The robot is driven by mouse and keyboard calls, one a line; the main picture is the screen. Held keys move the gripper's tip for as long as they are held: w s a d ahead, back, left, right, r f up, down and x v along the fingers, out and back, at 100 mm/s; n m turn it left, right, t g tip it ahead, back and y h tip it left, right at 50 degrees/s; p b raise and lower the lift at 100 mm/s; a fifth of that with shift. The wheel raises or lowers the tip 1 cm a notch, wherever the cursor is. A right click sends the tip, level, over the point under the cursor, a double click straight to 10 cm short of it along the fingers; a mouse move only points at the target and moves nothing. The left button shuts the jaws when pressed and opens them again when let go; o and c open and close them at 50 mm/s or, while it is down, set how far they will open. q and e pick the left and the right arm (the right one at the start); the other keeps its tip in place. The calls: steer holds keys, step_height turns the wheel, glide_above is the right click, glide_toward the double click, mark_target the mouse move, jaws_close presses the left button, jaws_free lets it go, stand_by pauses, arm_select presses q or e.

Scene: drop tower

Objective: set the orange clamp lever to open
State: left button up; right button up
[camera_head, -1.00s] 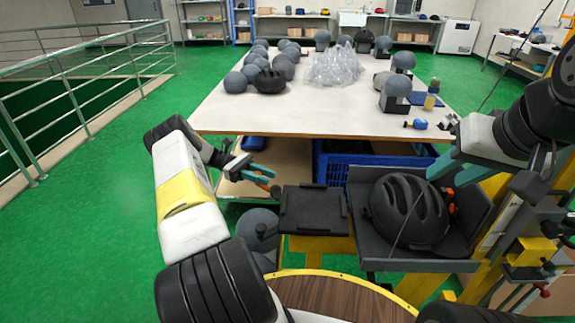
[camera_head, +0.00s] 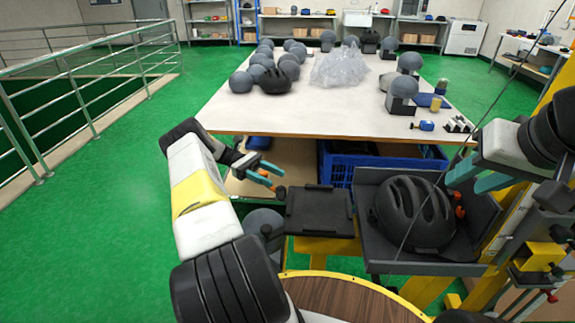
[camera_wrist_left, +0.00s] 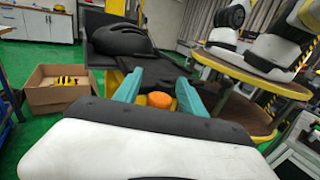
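The orange clamp lever (camera_wrist_left: 160,100) shows in the left wrist view as a rounded orange end between my left gripper's teal fingers (camera_wrist_left: 158,90). The fingers stand apart on either side of it; contact is not clear. In the head view the left gripper (camera_head: 262,172) is at the left edge of the black plate (camera_head: 318,212), with a small orange bit between its fingertips; the rest of the lever is hidden. My right gripper (camera_head: 478,175) is open and empty, above the right side of the black helmet (camera_head: 413,212). The helmet sits in a dark cradle.
A white table (camera_head: 320,118) behind holds grey headforms, a clear plastic bag (camera_head: 340,66) and small tools. A blue crate (camera_head: 340,168) is under its front edge. A yellow-rimmed round wooden base (camera_head: 345,298) is in front.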

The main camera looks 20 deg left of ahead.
arm_select(q)
steer(key=r, duration=0.3)
steer(key=shift+s+d+r, duration=0.2)
steer(key=shift+s+r, duration=0.2)
steer(key=s+d+r, duration=0.1)
steer(key=s+d, duration=0.6)
steer(key=s, duration=0.6)
steer(key=shift+d, duration=0.15)
steer(key=shift+s+r, duration=0.1)
steer(key=shift+c, duration=0.5)
